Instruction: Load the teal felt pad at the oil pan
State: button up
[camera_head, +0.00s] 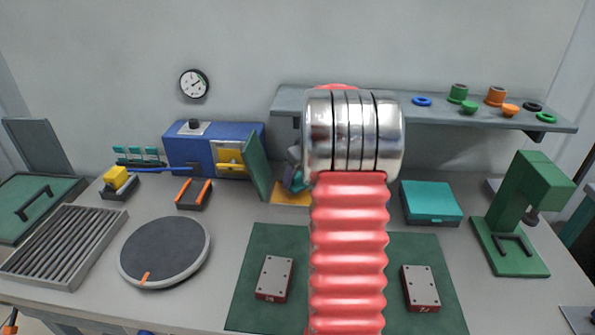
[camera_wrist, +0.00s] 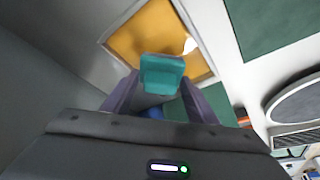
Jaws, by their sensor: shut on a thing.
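My gripper (camera_wrist: 159,82) is shut on the teal felt pad (camera_wrist: 162,70), which shows as a small teal block between the two purple fingers in the wrist view. A square orange-yellow pan (camera_wrist: 128,45) with a pale rim lies beyond the pad, with a gap that I cannot judge. In the head view the same orange pan (camera_head: 288,199) sits on the bench behind my red arm, which hides its right part. My gripper (camera_head: 295,172) shows there only in part, just above the pan, with a bit of teal at its fingers.
A blue machine (camera_head: 210,148) with an open green door (camera_head: 257,168) stands just left of the pan. A shelf (camera_head: 480,116) with coloured rings and plugs hangs above. A teal box (camera_head: 431,203) and a green press (camera_head: 520,210) stand right. A green mat (camera_head: 250,265) lies in front.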

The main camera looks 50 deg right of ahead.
aim_at(298, 174)
jog(key=shift+f, duration=0.85)
jog(key=shift+f, duration=0.55)
dwell(1.9)
jog(key=shift+r, duration=3.6)
jog(key=shift+s, duration=0.15)
